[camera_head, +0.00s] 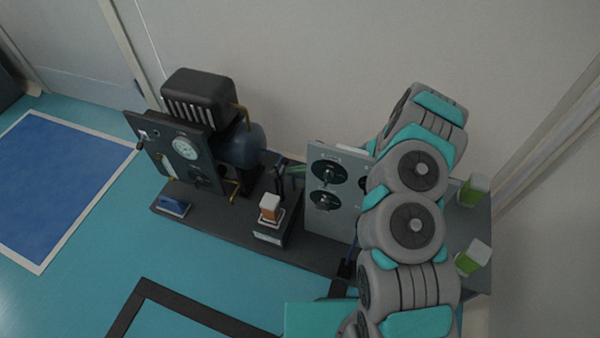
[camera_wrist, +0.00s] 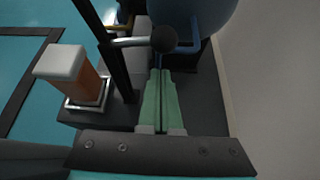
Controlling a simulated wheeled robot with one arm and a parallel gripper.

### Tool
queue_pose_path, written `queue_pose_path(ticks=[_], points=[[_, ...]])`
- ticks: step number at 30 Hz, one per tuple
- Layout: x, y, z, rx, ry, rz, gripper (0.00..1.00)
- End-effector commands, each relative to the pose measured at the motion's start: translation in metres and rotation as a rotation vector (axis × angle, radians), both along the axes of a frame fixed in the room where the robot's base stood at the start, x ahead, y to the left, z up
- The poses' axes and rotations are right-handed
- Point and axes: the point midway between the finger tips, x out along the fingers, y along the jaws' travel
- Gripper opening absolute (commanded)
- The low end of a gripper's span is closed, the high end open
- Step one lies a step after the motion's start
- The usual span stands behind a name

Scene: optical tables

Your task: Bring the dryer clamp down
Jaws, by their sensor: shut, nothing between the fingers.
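The orange canister with a white cap (camera_wrist: 75,75), which looks like the dryer, stands upright in a metal-rimmed seat on the left of the wrist view. It also shows in the head view (camera_head: 270,208). Beside it rises a dark bar (camera_wrist: 105,45) with a metal rod and black ball knob (camera_wrist: 164,39); this looks like the clamp, and it stands raised. My gripper (camera_wrist: 161,72) is shut and empty, its green fingers together. Its tips are just below the knob in the picture; I cannot tell whether they touch. In the head view my arm hides part of the panel.
A blue tank (camera_head: 243,146) under a black ribbed unit (camera_head: 200,97) stands behind. Green-and-white blocks (camera_head: 473,190) sit far right. The floor in front is open.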

Motion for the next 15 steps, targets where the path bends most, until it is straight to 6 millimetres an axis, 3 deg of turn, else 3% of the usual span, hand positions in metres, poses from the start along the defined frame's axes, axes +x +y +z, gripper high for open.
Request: queue_pose_path(ticks=[6,15], points=[[0.001,0.003,0.019,-0.001,0.0,0.003,0.0],[0.001,0.004,0.02,-0.001,0.0,0.002,0.0]])
